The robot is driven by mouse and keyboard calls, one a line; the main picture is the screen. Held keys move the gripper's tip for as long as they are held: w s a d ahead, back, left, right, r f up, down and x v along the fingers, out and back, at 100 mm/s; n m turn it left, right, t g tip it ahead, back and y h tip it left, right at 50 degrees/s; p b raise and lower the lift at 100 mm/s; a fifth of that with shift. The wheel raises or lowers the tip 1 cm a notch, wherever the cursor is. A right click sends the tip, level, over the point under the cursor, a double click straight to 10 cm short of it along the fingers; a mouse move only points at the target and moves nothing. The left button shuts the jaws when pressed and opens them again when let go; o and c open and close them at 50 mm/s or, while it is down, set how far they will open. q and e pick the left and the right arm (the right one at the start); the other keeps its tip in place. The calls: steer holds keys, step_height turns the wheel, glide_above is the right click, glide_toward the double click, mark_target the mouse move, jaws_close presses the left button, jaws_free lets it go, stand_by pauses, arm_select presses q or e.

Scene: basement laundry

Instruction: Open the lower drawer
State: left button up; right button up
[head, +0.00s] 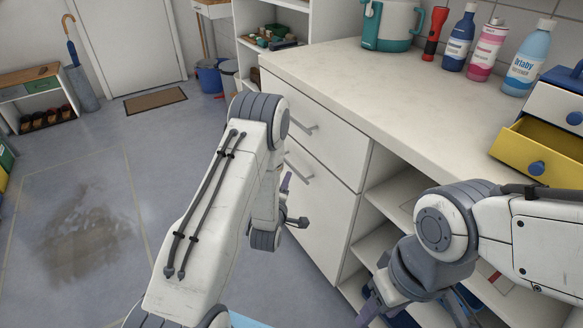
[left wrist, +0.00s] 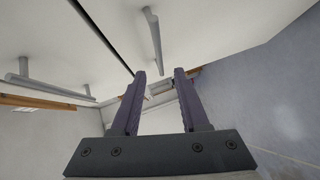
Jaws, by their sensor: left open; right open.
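The white lower drawer (head: 318,212) is in the cabinet below the upper drawer (head: 320,128) and looks closed, its front flush. Its grey bar handle (head: 298,172) shows in the head view, and the left wrist view shows the handle (left wrist: 154,40) ahead of the fingertips. My left gripper (head: 291,203) is in front of the lower drawer, partly hidden by its own arm. Its two fingers (left wrist: 160,75) are apart with nothing between them, and the handle is not between them. My right gripper (head: 412,308) is open low by the shelves, partly cut off by the frame's bottom.
The upper drawer's handle (left wrist: 40,85) shows at left in the left wrist view. The countertop (head: 400,95) carries a teal jug (head: 391,25), a red flashlight (head: 434,33), several bottles and a small box with an open yellow drawer (head: 540,150).

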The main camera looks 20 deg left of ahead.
mark_target(292, 166)
arm_select(q)
steer(key=b+x, duration=0.1)
steer(key=x, duration=0.9)
steer(key=shift+w+b, duration=0.25)
steer(key=shift+b, duration=0.1)
arm_select(e)
steer(key=shift+f, duration=0.85)
arm_select(q)
jaws_close()
